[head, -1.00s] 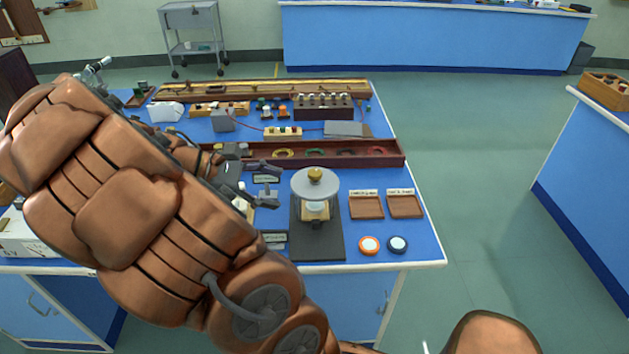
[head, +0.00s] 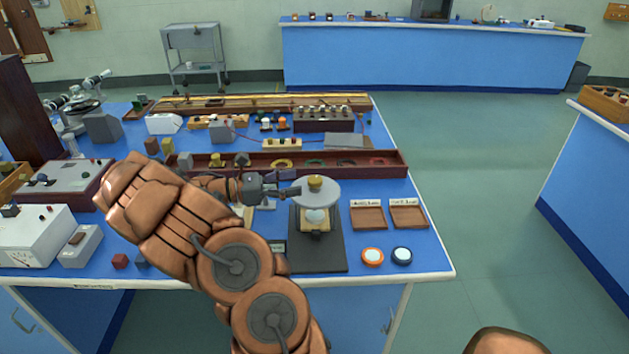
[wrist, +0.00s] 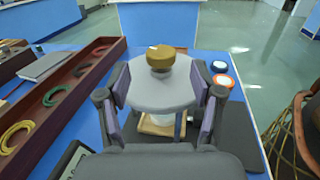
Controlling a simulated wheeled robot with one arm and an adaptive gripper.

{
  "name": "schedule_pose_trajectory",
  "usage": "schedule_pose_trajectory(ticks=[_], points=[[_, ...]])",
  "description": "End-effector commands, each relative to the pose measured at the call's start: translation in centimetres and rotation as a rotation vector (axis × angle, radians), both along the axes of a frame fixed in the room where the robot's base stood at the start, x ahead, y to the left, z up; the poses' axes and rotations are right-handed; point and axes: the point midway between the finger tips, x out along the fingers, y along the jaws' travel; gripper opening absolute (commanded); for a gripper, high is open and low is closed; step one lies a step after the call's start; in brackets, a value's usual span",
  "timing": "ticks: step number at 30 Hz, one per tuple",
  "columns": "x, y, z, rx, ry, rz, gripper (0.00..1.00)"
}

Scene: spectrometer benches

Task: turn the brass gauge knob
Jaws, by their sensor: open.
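The brass knob (head: 315,182) sits on top of a round grey disc (head: 322,194) of a gauge that stands on a dark base plate (head: 326,253). In the wrist view the knob (wrist: 160,57) is ahead of my gripper (wrist: 164,95), past its fingertips and centred between them. The grey disc (wrist: 150,95) lies between and beyond the two fingers. My gripper (head: 290,184) is open and empty, at the left edge of the disc in the head view. The knob is apart from both fingers.
Two small brown trays (head: 368,217) and an orange-rimmed round piece (head: 372,256) lie right of the gauge. A long dark red tray (head: 385,165) with coloured rings lies behind it. The bench front edge is close.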

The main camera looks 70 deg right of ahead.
Motion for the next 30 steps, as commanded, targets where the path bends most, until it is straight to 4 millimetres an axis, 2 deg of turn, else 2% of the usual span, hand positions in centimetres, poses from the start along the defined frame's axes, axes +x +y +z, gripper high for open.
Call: schedule_pose_trajectory(ticks=[6, 12, 24, 25, 30], points=[[-2.9, -1.9, 0.2, 0.002, 0.001, -0.005, 0.66], [-4.6, -3.1, 0.1, -0.001, -0.001, -0.003, 0.66], [-5.2, -3.6, 0.0, 0.0, -0.002, -0.001, 0.66], [-5.2, -3.6, 0.0, 0.0, -0.002, -0.001, 0.65], [-5.2, -3.6, 0.0, 0.001, -0.002, -0.001, 0.47]])
